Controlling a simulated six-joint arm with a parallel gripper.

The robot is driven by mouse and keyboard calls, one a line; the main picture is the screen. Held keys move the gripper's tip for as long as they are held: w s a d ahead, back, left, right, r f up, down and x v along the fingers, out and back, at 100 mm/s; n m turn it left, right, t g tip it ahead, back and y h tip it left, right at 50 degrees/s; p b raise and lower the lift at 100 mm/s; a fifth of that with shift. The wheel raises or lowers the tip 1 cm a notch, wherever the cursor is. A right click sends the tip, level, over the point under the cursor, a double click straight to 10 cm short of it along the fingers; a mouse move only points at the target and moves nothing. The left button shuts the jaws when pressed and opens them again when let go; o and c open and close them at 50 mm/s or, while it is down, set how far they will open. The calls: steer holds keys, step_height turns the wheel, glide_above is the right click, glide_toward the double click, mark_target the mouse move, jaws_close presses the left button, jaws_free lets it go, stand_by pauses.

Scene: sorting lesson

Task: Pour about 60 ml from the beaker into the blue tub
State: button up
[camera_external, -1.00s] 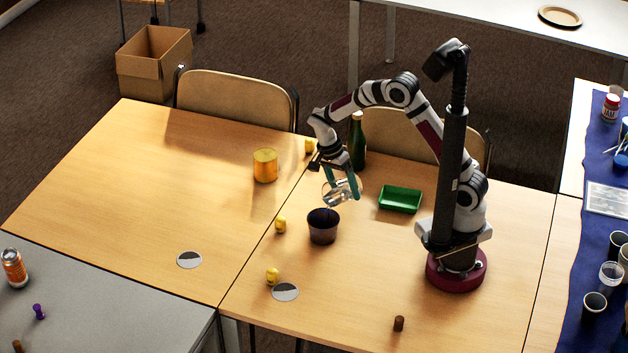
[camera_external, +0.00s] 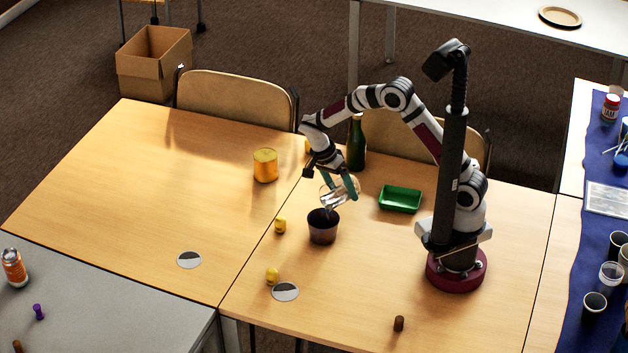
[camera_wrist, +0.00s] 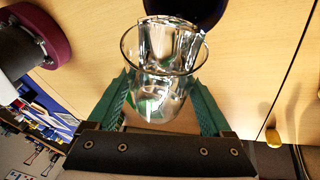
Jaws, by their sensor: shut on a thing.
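The clear glass beaker (camera_external: 334,198) is tilted, mouth down and to the left, above the dark blue-purple tub (camera_external: 322,232). My gripper (camera_external: 341,188) is shut on the beaker, with teal fingers on both sides. In the wrist view the beaker (camera_wrist: 163,88) sits between my fingers, with clear liquid toward its mouth. The tub's dark edge (camera_wrist: 190,10) shows just beyond the mouth. A faint pale streak appears between beaker and tub; I cannot tell how much is flowing. The tub's inside level is hidden.
A green tray (camera_external: 400,200) lies right of the tub, and a green bottle (camera_external: 356,148) stands behind. Grey-white discs (camera_external: 285,292) lie in front. The table's front right is mostly clear.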

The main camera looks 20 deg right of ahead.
steer(key=shift+a+f+h, duration=0.2)
steer(key=shift+h, duration=0.3)
stand_by(0.3)
